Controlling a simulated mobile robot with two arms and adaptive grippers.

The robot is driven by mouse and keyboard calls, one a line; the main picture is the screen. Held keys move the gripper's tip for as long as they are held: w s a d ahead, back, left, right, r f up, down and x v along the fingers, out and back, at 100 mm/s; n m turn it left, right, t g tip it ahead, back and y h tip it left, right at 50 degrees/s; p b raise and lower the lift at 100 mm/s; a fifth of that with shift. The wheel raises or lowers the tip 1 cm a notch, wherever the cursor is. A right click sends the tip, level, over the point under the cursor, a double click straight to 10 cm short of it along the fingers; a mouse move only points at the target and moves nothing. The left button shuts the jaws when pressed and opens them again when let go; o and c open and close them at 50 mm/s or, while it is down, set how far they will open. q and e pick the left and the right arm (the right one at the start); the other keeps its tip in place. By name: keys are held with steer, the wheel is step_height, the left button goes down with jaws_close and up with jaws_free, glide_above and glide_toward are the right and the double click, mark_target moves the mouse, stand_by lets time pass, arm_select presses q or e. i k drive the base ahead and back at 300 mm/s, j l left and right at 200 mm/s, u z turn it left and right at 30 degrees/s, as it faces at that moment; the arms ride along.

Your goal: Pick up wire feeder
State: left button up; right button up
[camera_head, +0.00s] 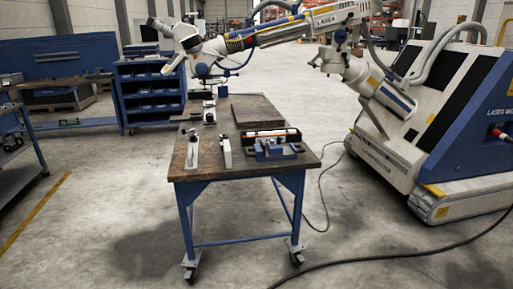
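No gripper of mine shows in the head view. I cannot tell for certain which thing is the wire feeder. Two small whitish tools stand near the front left of the workbench (205,174): a left tool (192,150) and a right tool (225,153). Behind them, a grey and black device (209,113) stands at the bench's left edge. A blue vise-like fixture (274,152) sits at the front right, just in front of a dark tray (270,135) with an orange edge.
A white and blue laser machine (420,110) stands right of the bench. A blue bin rack (152,92) stands behind. A black cable (390,255) crosses the floor; the front floor is otherwise open.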

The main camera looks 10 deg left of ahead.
mark_target(191, 165)
steer(key=i+j+z, duration=0.2)
steer(key=j+z, duration=0.2)
steer(key=j, duration=1.05)
steer(key=j+z, duration=0.4)
steer(key=j, duration=2.35)
steer(key=k, duration=0.1)
